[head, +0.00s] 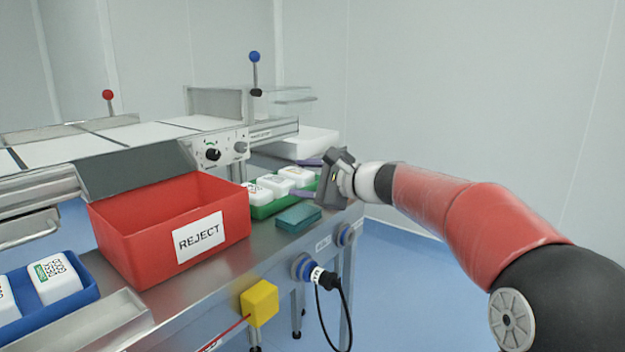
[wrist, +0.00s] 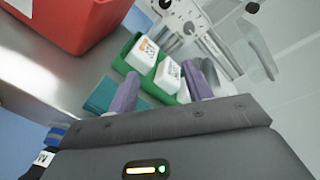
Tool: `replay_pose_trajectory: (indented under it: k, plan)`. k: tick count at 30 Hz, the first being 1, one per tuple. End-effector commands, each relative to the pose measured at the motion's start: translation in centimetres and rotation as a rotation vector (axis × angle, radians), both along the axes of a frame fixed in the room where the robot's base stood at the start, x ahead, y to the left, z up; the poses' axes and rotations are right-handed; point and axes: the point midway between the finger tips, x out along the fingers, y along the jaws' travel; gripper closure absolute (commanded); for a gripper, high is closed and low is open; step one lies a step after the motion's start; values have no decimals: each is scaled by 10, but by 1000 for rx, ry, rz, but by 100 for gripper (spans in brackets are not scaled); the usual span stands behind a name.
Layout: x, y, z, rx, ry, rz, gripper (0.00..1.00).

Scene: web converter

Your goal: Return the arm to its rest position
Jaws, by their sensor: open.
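My gripper (head: 304,178) is at the end of my red and black arm, which reaches in from the right of the head view. Its two purple fingers are apart, with nothing seen held between them. They are near the green tray (head: 262,211) at the right end of the steel bench. White packs stand in that tray, one of them a white pack (head: 272,185) nearest the middle. In the wrist view the gripper (wrist: 165,82) points toward the green tray (wrist: 133,41) and its white packs (wrist: 168,75). I cannot tell the exact gap between fingers and packs.
A red REJECT bin (head: 130,248) stands on the bench, left of the green tray. A teal block (head: 299,217) lies beside the tray. A blue tray (head: 88,287) is at the lower left. The converter's control panel (head: 222,149) is behind. The floor at right is clear.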

Motion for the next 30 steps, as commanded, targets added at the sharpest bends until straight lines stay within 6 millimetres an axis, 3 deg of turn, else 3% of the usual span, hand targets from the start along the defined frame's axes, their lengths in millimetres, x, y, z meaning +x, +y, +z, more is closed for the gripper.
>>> replay_pose_trajectory:
  k: [8, 13, 17, 21, 24, 27, 30]
  plan:
    - [-69, 6, -20, -352, -84, 82, 50]
    - [-136, -10, -41, -677, -159, 169, 50]
    - [-208, -47, -64, -1002, -224, 274, 50]
    - [-281, -96, -91, -1315, -279, 403, 50]
    - [-322, -128, -108, -1483, -304, 492, 50]
    - [-350, -151, -122, -1601, -321, 563, 50]
    - [-365, -165, -131, -1666, -330, 608, 50]
